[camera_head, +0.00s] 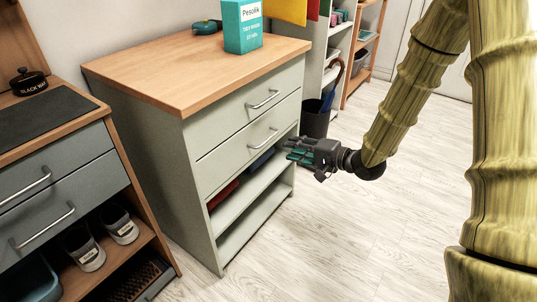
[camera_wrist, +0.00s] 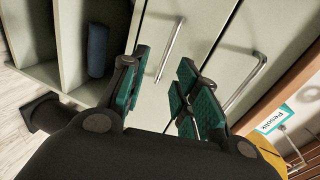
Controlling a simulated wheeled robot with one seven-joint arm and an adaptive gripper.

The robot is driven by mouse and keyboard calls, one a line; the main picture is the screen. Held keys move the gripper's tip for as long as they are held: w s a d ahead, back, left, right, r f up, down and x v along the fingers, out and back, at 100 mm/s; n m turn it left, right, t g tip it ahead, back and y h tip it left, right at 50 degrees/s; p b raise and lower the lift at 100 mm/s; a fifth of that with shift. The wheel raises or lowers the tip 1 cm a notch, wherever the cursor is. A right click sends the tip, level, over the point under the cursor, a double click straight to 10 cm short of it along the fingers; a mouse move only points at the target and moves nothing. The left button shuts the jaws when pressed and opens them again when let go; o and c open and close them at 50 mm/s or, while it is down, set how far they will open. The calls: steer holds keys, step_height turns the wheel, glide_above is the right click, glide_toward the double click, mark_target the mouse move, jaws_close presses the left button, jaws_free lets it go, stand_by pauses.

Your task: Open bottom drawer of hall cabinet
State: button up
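The hall cabinet (camera_head: 189,160) is pale green-grey with a wooden top, two drawers and open shelves below. Its bottom drawer (camera_head: 240,157) looks closed, with a curved metal bar handle (camera_head: 263,139). My gripper (camera_head: 294,151), with teal finger pads, is in front of the cabinet's right side, slightly right of and below that handle. In the wrist view my gripper (camera_wrist: 160,85) is open and empty. The bottom drawer's handle (camera_wrist: 171,46) appears between and ahead of the fingertips; contact cannot be seen. The top drawer's handle (camera_wrist: 246,80) lies to the right, beyond the right finger.
A teal box (camera_head: 242,27) stands on the cabinet top. A grey-drawered shoe cabinet (camera_head: 60,188) stands at left. A dark bin (camera_head: 315,120) and shelving (camera_head: 340,42) stand behind my gripper. Light floor (camera_head: 350,230) in front of the cabinet is clear.

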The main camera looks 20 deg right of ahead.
mark_target(268, 140)
steer(key=shift+y, duration=0.5)
steer(key=shift+w+d+r+b+x, duration=0.1)
steer(key=shift+b+x, duration=0.95)
steer(key=shift+x, duration=0.75)
steer(key=shift+w+d+r+b+x, duration=0.15)
steer(key=shift+b+x, duration=0.85)
steer(key=shift+x, duration=0.75)
steer(key=shift+w+d+r+b+x, duration=0.1)
steer(key=shift+b+x, duration=0.95)
steer(key=shift+x, duration=0.75)
steer(key=shift+s, duration=0.1)
jaws_close()
